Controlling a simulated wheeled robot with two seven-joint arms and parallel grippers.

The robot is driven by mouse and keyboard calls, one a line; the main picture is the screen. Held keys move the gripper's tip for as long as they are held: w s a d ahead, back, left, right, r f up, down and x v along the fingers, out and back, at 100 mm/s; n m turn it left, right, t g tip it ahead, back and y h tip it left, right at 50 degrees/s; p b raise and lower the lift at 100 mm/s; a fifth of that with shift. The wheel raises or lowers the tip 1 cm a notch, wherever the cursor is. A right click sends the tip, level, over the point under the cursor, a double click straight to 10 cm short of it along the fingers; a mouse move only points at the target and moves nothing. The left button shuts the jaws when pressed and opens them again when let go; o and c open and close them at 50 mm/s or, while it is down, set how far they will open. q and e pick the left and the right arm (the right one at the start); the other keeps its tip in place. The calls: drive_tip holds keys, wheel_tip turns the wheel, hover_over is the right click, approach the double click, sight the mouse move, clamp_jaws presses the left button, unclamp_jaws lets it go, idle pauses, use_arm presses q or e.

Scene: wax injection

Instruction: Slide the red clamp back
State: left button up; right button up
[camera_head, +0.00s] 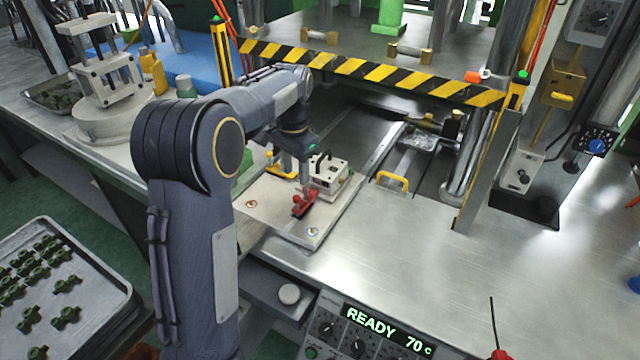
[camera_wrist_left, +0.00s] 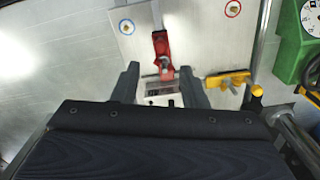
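The red clamp (camera_head: 304,202) sits on a pale base plate (camera_head: 270,215), at the near side of a white block (camera_head: 330,174) with a black handle. In the left wrist view the red clamp (camera_wrist_left: 161,48) shows at top centre, ahead of the gap between the fingers. My left gripper (camera_head: 303,182) points down over the plate beside the block. In the left wrist view its two fingers (camera_wrist_left: 159,76) are apart, with nothing visibly held between them. Whether a finger touches the clamp I cannot tell. My right gripper is not in view.
A yellow handle (camera_head: 392,182) lies right of the plate. A striped barrier (camera_head: 370,70) spans the press above. A green gauge body (camera_wrist_left: 294,45) is at the right of the left wrist view. The steel table (camera_head: 400,250) is clear at the front right.

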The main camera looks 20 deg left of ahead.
sight(296, 197)
use_arm(q)
wheel_tip(296, 197, down, 8)
drive_tip(key=shift+s+r, duration=0.1)
drive_tip(key=shift+r, duration=0.15)
clamp_jaws()
idle(0.3)
